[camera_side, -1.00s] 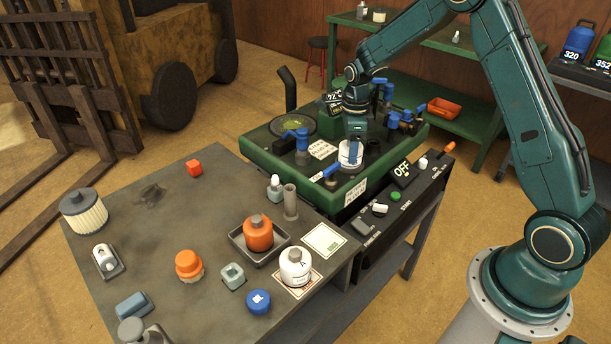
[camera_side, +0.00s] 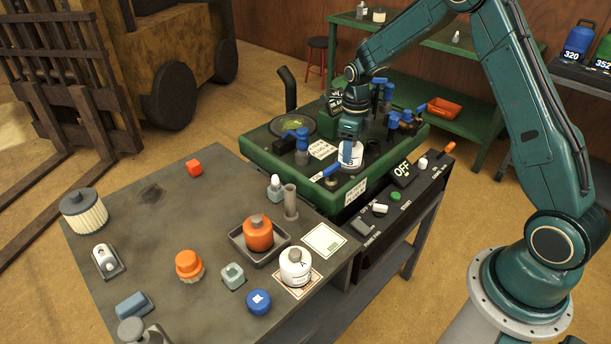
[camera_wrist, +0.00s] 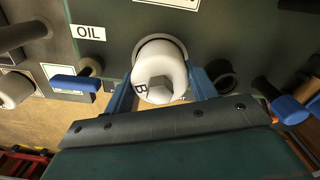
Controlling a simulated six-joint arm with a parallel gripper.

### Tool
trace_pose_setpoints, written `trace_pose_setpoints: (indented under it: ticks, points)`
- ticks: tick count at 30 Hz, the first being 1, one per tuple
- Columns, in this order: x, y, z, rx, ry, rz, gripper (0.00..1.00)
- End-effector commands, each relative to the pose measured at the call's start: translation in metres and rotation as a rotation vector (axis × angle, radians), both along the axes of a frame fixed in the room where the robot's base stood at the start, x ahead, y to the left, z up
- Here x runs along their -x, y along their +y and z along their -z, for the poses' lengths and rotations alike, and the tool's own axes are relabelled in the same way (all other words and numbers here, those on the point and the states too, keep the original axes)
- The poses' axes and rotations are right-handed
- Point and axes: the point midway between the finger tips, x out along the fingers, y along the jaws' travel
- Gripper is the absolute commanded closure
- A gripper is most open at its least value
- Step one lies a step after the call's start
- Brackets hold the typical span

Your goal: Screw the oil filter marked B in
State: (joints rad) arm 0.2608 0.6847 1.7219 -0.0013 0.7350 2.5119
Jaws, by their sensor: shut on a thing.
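The oil filter marked B is white with a grey hex end, and it shows in the wrist view (camera_wrist: 158,82) between my two blue fingers. Its letter B faces the camera. It sits at a round opening in the green machine (camera_wrist: 112,22), beside the OIL label (camera_wrist: 88,32). I cannot tell how far it is seated. In the side view the filter (camera_side: 350,158) is on the green machine's top (camera_side: 262,150), under my gripper (camera_side: 349,152). My gripper is shut on it. Another white filter, marked A (camera_side: 295,266), stands on the grey table.
Blue-handled valves (camera_side: 298,138) stand close around the filter. A black control panel (camera_side: 395,205) reading OFF is at the machine's front. The grey table (camera_side: 150,230) carries an orange bottle (camera_side: 258,232) in a tray and several loose parts.

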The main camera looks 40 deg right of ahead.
Motion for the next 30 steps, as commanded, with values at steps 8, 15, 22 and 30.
trace_pose_setpoints:
  ticks: [8,15,22,30]
  points:
    - [-0.0006,-0.0002,-0.0010,0.000,-0.002,0.172,0.67]
    - [-0.0006,-0.0002,-0.0010,0.001,-0.002,0.213,0.67]
    - [-0.0006,-0.0002,-0.0011,0.001,-0.002,0.220,0.67]
    - [-0.0007,-0.0003,-0.0012,0.001,-0.003,0.362,0.67]
